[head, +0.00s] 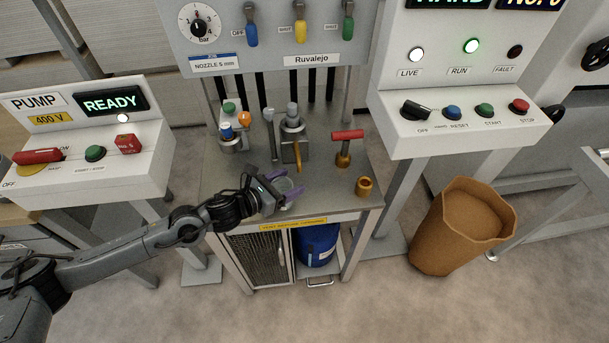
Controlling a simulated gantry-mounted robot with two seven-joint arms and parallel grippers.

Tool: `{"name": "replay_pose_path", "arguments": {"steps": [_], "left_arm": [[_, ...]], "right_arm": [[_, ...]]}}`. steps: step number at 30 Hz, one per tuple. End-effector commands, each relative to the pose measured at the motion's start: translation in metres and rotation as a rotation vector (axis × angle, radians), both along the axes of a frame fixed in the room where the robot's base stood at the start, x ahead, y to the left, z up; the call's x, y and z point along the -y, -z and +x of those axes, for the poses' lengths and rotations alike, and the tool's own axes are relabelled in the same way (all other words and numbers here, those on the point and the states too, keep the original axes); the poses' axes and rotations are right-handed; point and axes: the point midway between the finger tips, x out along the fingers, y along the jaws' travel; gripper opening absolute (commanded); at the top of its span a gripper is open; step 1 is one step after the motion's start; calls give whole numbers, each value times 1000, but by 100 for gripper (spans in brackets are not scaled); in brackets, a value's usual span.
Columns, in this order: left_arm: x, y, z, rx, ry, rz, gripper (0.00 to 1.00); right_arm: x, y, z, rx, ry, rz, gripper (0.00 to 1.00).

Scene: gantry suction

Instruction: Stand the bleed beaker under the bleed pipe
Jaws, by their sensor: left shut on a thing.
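The clear beaker (286,185) is between the purple fingers of my left gripper (281,187), over the front of the metal bench. My left gripper is shut on it, and the fingers hide part of its wall. I cannot tell whether the beaker's base touches the bench top. A brass pipe (297,155) comes down from a grey fitting (292,125) behind the beaker, slightly to its right. I cannot tell for sure that this is the bleed pipe. The beaker is in front of this pipe, not clearly under it. My right gripper is not in view.
On the metal bench (327,195) a red-handled valve (347,135) and a brass cup (364,187) stand to the right. A blue-and-white fitting with an orange knob (244,119) stands at back left. A brown bin (462,225) is on the floor at right.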

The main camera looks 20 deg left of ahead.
Motion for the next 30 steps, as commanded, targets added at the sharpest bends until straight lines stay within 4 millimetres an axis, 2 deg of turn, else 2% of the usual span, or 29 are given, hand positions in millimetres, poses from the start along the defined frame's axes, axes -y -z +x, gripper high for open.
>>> {"name": "replay_pose_path", "arguments": {"steps": [3, 11, 18, 22, 30], "left_arm": [[9, -1, 16, 3, 0, -1, 33], [16, 0, 28, 1, 0, 0, 33], [32, -1, 56, 2, 2, -2, 33], [30, 14, 55, -2, 0, 1, 33], [30, 15, 55, 0, 0, 1, 33]], "right_arm": [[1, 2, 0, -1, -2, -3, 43], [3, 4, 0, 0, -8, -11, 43], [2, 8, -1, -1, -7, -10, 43], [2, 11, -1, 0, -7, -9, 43], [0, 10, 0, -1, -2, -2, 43]]}}
